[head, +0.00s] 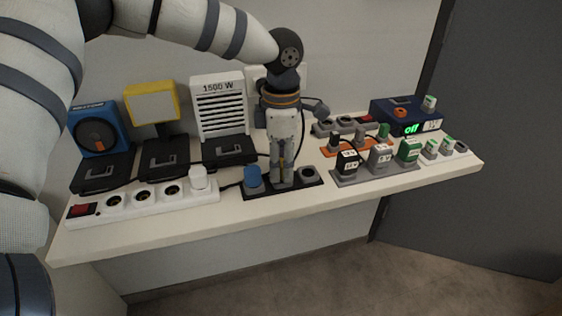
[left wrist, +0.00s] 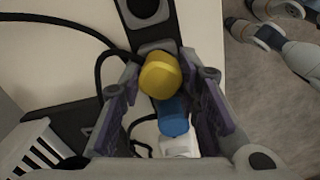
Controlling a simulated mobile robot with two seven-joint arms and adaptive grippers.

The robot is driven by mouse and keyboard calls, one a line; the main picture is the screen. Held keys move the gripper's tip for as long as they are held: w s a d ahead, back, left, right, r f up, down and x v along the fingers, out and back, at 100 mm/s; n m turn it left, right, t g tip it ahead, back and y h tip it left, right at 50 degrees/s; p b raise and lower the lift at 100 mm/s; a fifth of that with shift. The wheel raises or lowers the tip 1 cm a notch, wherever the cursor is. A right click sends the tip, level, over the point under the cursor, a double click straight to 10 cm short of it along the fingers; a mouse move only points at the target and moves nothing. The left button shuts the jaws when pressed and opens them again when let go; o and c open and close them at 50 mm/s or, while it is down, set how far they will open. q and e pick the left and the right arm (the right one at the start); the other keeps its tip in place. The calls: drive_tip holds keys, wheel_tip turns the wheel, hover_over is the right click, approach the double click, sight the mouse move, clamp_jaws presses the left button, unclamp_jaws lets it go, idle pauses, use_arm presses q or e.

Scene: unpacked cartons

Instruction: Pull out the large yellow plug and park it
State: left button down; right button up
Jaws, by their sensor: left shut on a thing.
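My left gripper (head: 283,182) points down over the black socket strip (head: 318,184) in the middle of the counter. It is shut on the large yellow plug, which is mostly hidden behind the fingers in the head view. In the left wrist view the yellow plug (left wrist: 160,76) sits between the two fingers, in line with the strip. I cannot tell whether it is fully seated in its socket. A blue plug (head: 252,178) stands in the strip just left of the gripper. An empty socket (head: 307,174) is just right of it.
A white strip (head: 143,204) with a red switch and a white plug (head: 198,178) lies to the left. Behind stand a blue fan device (head: 97,131), a yellow lamp (head: 151,104) and a 1500 W heater (head: 218,106). Several plugs, including a green one (head: 409,150), stand at right.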

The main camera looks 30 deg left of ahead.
sight(281, 162)
use_arm(q)
drive_tip(key=shift+f, duration=0.25)
drive_tip(key=c, duration=1.1)
unclamp_jaws()
wheel_tip(281, 162, up, 12)
